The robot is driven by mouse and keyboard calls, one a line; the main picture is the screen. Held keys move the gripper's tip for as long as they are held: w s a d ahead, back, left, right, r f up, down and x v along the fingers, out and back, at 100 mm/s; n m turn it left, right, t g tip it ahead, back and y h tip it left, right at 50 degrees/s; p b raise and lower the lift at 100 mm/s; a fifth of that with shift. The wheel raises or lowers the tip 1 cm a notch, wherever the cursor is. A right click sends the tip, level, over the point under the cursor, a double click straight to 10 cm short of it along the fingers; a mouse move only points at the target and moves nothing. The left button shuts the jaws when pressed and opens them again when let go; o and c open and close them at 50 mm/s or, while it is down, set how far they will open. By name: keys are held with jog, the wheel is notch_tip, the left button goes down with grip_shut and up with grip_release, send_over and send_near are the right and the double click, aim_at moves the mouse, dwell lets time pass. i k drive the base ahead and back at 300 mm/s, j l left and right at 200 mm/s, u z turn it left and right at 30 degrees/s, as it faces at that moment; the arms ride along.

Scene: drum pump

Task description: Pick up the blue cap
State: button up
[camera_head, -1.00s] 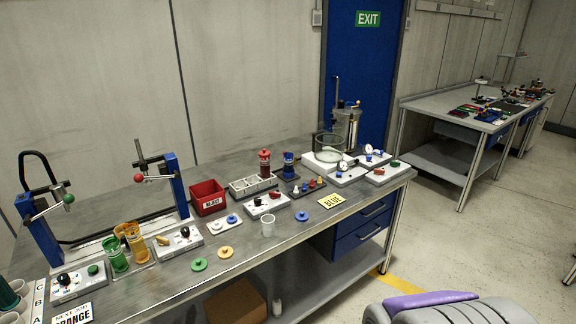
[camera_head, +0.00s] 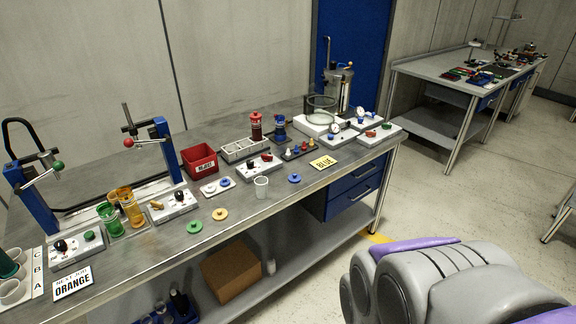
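The blue cap (camera_head: 294,178) is a small round disc with a raised knob. It lies flat on the grey metal workbench (camera_head: 262,211), near its front edge. A green cap (camera_head: 195,227) and an orange-yellow cap (camera_head: 220,214) of similar shape lie further left. My gripper is not in view. Only grey and purple parts of my own body show at the lower right, apart from the bench.
Behind the caps stand a red reject bin (camera_head: 199,160), a white compartment tray (camera_head: 243,149) and several control boxes. Green and orange beakers (camera_head: 131,206) stand left. A cardboard box (camera_head: 231,269) is on the lower shelf. Bench top directly around the blue cap is clear.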

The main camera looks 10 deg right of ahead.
aim_at(293, 178)
jog(key=u, duration=0.25)
jog(key=i+l+u, duration=0.15)
jog(key=l+u, duration=0.15)
jog(key=i+l+u, duration=0.15)
jog(key=l+u, duration=0.45)
jog(key=i+l+u, duration=0.1)
jog(key=l+u, duration=0.2)
jog(key=i+l+u, duration=0.15)
jog(key=l, duration=2.15)
jog(key=k, duration=0.05)
